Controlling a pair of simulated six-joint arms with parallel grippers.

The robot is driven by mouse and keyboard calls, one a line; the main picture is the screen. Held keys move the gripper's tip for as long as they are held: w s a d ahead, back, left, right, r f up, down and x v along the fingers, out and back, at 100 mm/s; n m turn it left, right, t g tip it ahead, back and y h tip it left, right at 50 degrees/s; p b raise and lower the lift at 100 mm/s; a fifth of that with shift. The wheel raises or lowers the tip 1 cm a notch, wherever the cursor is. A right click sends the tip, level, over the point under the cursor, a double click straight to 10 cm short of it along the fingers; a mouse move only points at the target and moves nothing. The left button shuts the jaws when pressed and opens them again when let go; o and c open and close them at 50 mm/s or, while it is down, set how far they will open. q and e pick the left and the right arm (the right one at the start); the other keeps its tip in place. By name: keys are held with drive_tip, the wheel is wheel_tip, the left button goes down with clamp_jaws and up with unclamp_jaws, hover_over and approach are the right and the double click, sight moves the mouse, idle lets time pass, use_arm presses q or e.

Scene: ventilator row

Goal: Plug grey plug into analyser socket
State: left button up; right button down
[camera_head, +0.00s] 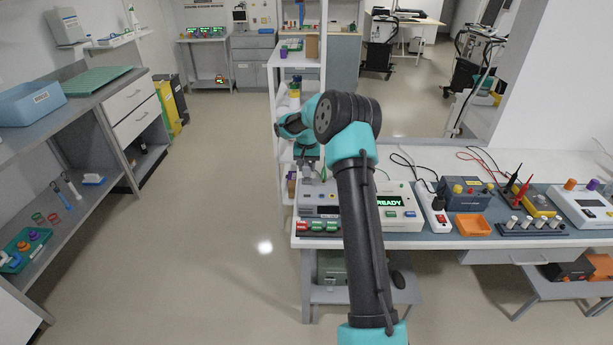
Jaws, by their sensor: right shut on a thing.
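My right gripper (313,167) is at the left end of the bench, above a grey-white unit (318,211) with a dark display. It is shut on a small grey thing that looks like the grey plug, mostly hidden by the fingers. A cream unit (402,213) with a green READY display stands just right of it, partly behind my arm. I cannot tell which unit is the analyser, and no socket can be made out. My left gripper is not in view.
A white shelf (285,120) stands behind the gripper. The floor to the left is clear.

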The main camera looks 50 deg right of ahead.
drive_tip(key=shift+r, duration=1.05)
drive_tip(key=w+a+f+n, duration=0.2)
drive_tip(key=a+f, duration=0.3)
drive_tip(key=a, duration=1)
drive_tip(key=w+a+f+n, duration=0.3)
drive_tip(key=a+f, duration=0.3)
drive_tip(key=a, duration=0.9)
drive_tip(key=w+a+f+n, duration=0.2)
drive_tip(key=a+f+n, duration=0.2)
drive_tip(key=a, duration=1.1)
drive_tip(key=shift+w+a+f+n, duration=0.25)
drive_tip(key=shift+a+f+n, duration=0.15)
drive_tip(key=shift+f, duration=0.4)
drive_tip(key=shift+d, duration=0.1)
